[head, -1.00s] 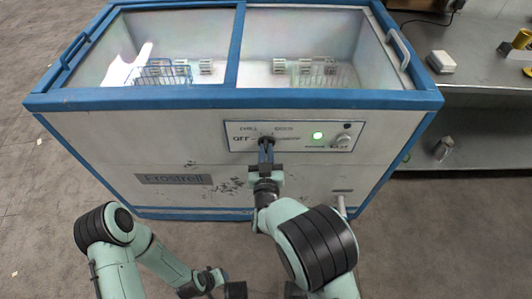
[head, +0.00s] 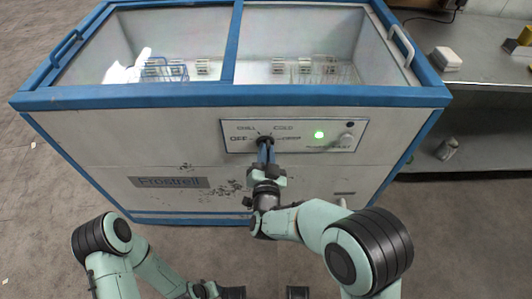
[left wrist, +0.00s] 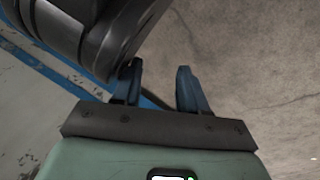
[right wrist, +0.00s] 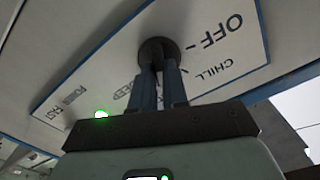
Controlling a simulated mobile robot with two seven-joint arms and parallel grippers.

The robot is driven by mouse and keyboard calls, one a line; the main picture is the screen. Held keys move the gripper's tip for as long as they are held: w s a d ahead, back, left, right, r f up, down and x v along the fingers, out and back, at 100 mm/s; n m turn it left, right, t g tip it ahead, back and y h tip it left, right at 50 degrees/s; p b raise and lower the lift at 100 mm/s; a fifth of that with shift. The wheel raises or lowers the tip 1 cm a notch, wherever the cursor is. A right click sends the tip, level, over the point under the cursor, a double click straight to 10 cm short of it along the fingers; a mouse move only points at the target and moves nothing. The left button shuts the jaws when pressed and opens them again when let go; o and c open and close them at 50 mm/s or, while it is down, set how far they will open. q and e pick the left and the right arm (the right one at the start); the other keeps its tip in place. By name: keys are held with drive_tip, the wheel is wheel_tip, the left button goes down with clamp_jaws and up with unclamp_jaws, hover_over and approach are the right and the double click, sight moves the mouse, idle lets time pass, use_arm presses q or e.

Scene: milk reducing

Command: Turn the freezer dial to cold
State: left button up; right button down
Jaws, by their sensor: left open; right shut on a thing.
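The freezer (head: 90,140) is a white chest with blue edges and a sliding-glass top. Its white control panel (head: 345,127) carries a dark round dial (head: 265,140) with OFF, CHILL and other marks around it. The dial also shows in the right wrist view (right wrist: 158,52). My right gripper (head: 266,150) is shut on the dial, its two blue fingers (right wrist: 160,80) on either side of the knob. The fingers hide part of the dial, so its exact setting is unclear. My left gripper (left wrist: 157,85) is open and empty, low in front of the freezer, its fingers apart over the floor.
Wire baskets (head: 165,70) stand inside the freezer. A grey shelf unit (head: 490,130) stands at the right with a white box (head: 446,58). Floor in front is open.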

drive_tip(key=shift+f, duration=0.15)
drive_tip(key=c, duration=1.1)
unclamp_jaws()
drive_tip(key=shift+c, duration=0.2)
drive_tip(key=shift+s, duration=0.15)
use_arm(q)
drive_tip(key=shift+t, duration=0.7)
drive_tip(key=shift+w+d+r+p, duration=0.15)
drive_tip(key=shift+w+r+p, duration=0.3)
drive_tip(key=shift+w+r, duration=0.45)
drive_tip(key=shift+w+d+r+p, duration=0.1)
drive_tip(key=shift+w+r+p, duration=0.35)
drive_tip(key=shift+w+r, duration=0.45)
use_arm(e)
drive_tip(key=s, duration=1.3)
drive_tip(key=shift+s, duration=0.1)
